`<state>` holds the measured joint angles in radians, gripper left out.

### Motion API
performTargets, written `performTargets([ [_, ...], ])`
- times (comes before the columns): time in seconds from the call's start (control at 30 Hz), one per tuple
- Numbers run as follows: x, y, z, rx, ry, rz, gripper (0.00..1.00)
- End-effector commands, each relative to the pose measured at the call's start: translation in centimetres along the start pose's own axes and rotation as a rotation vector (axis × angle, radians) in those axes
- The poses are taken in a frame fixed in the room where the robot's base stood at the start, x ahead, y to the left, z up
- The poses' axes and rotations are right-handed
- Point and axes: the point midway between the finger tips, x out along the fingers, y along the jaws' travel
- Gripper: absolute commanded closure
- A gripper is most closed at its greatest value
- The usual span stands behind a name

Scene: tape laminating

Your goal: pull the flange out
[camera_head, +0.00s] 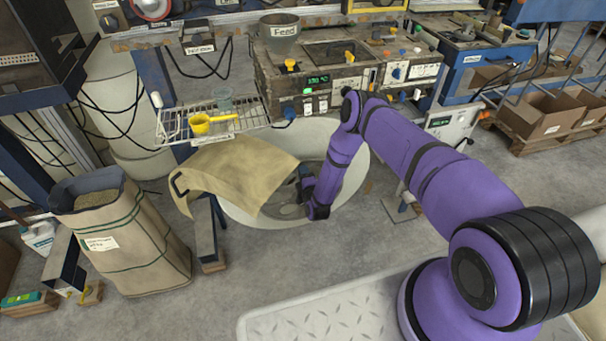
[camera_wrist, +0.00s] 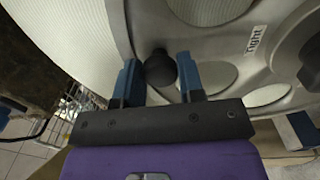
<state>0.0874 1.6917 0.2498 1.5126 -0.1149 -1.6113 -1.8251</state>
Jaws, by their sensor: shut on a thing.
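In the head view the flange (camera_head: 355,180) is the large pale round face below the machine. My gripper (camera_head: 304,184) is in front of it, partly hidden by my purple arm.
A tan sheet (camera_head: 238,170) drapes over the left of the flange. A wire shelf (camera_head: 180,128) with a yellow scoop (camera_head: 205,123) is above it. A paper sack (camera_head: 130,240) stands at left. The control box (camera_head: 310,80) is above. Floor in front is partly clear.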

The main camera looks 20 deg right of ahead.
Motion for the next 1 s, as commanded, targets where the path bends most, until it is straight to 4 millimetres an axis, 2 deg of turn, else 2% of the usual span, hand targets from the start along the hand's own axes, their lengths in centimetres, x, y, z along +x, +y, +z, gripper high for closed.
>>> performTargets([
  [0.03, -0.4, -0.2, -0.1, 0.001, 0.002, -0.006, 0.57],
  [0.1, -0.3, -0.2, -0.1, 0.001, 0.002, -0.006, 0.41],
  [0.13, -0.3, -0.2, -0.1, 0.001, 0.001, -0.005, 0.39],
  [0.47, -0.5, -0.2, -0.1, 0.001, 0.001, -0.005, 0.39],
  [0.57, -1.5, -0.2, -0.1, 0.001, 0.002, -0.005, 0.39],
  [1.0, -9.2, -0.2, -0.1, 0.0, 0.002, -0.006, 0.39],
])
